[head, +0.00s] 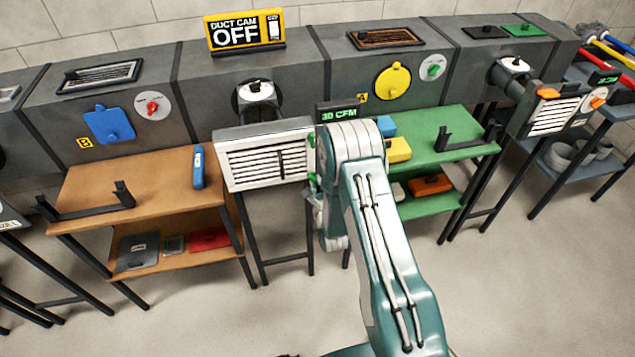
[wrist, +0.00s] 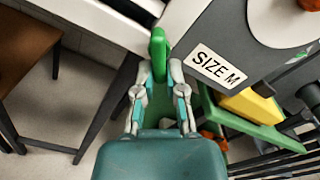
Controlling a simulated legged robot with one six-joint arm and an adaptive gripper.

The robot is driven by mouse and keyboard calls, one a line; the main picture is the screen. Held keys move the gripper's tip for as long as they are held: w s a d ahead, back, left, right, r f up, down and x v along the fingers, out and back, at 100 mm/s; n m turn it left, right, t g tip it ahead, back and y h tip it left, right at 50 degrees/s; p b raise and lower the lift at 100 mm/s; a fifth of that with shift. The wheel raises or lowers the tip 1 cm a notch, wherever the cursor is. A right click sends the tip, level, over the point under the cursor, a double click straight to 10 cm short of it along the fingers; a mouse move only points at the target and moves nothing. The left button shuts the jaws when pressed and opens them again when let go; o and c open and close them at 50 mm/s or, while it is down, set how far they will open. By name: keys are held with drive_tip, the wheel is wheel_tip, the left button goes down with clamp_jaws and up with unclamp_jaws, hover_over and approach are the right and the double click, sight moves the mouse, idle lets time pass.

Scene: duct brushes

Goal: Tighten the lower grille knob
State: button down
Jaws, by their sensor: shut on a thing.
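A white grille (head: 262,163) with dark slats and a centre lever hangs on the front of the duct in the head view. A bit of green knob (head: 312,181) shows at its right edge, beside my arm. In the wrist view my gripper (wrist: 159,66) is shut on a green knob (wrist: 158,44), its two fingers on either side of it. The knob stands at the white grille edge (wrist: 182,18), left of a grey panel labelled SIZE M (wrist: 217,66). In the head view my arm hides most of the gripper and the grille's right end.
A display (head: 341,113) reads 30 CFM above my arm. A brown shelf (head: 150,180) with a blue tool (head: 199,167) stands left; a green shelf (head: 440,135) with yellow and orange items stands right. A DUCT CAM OFF sign (head: 245,32) stands on the duct. The floor in front is clear.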

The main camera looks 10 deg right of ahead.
drive_tip(key=m, duration=0.4)
drive_tip(key=shift+a, duration=0.4)
drive_tip(key=shift+w+r+m, duration=0.1)
drive_tip(key=shift+r+m, duration=0.05)
drive_tip(key=shift+m, duration=0.25)
drive_tip(key=c, duration=0.7)
unclamp_jaws()
drive_tip(key=s, duration=1.2)
drive_tip(key=shift+f, duration=0.2)
